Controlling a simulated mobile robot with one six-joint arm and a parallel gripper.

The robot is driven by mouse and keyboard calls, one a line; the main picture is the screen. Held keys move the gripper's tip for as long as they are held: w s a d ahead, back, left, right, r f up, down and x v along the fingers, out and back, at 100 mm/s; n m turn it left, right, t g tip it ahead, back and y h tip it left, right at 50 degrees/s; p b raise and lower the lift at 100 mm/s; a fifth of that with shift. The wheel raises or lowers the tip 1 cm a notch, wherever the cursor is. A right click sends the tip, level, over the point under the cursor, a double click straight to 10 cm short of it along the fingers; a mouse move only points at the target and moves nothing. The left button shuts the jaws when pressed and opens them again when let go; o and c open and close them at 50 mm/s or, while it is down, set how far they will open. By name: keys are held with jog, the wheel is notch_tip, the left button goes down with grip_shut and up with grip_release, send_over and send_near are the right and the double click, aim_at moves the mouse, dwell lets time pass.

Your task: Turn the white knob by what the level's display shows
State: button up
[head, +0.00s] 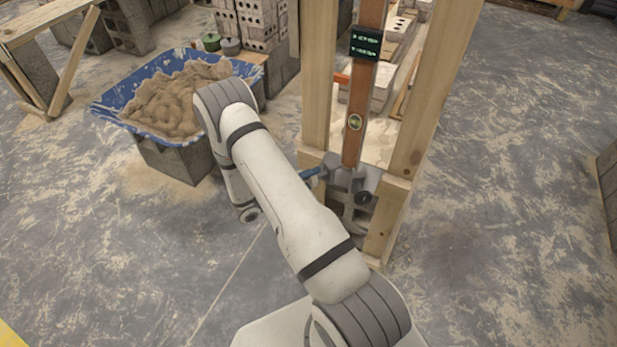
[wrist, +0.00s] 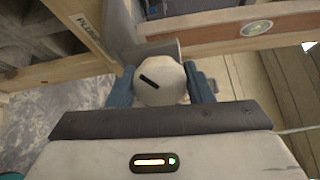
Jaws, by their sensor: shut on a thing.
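The white knob (wrist: 165,92) sits between the two blue fingers of my gripper (wrist: 162,88) in the wrist view. The gripper is shut on it, one finger on each side. A dark slot-like mark on the knob's face runs diagonally. In the head view a blue finger (head: 309,174) shows beside the grey bracket (head: 343,179); the knob cannot be made out there. The brown level (head: 357,95) stands nearly upright above the bracket. Its dark display (head: 366,44) shows green characters too small to read. The level's round vial (wrist: 257,28) also shows in the wrist view.
Wooden posts (head: 433,90) flank the level, joined by a crosspiece near the bracket. A black round part (head: 363,198) is on the bracket's right. A blue tub (head: 106,107) of mortar rests on blocks at left. Open floor (head: 500,240) lies to the right.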

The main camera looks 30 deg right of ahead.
jog(key=shift+s+d+f+n+p, duration=0.1)
jog(key=shift+n+p, duration=0.1)
jog(key=shift+n, duration=0.55)
jog(key=shift+s+n+p, duration=0.1)
jog(key=shift+n+p, duration=0.05)
jog(key=shift+n, duration=0.6)
jog(key=o, duration=1)
jog(key=shift+w, duration=0.15)
jog(key=shift+a, duration=0.35)
jog(key=a, duration=0.4)
jog(key=a+b, duration=0.1)
jog(key=a, duration=0.2)
jog(key=shift+s+a, duration=0.1)
jog(key=shift+s, duration=0.15)
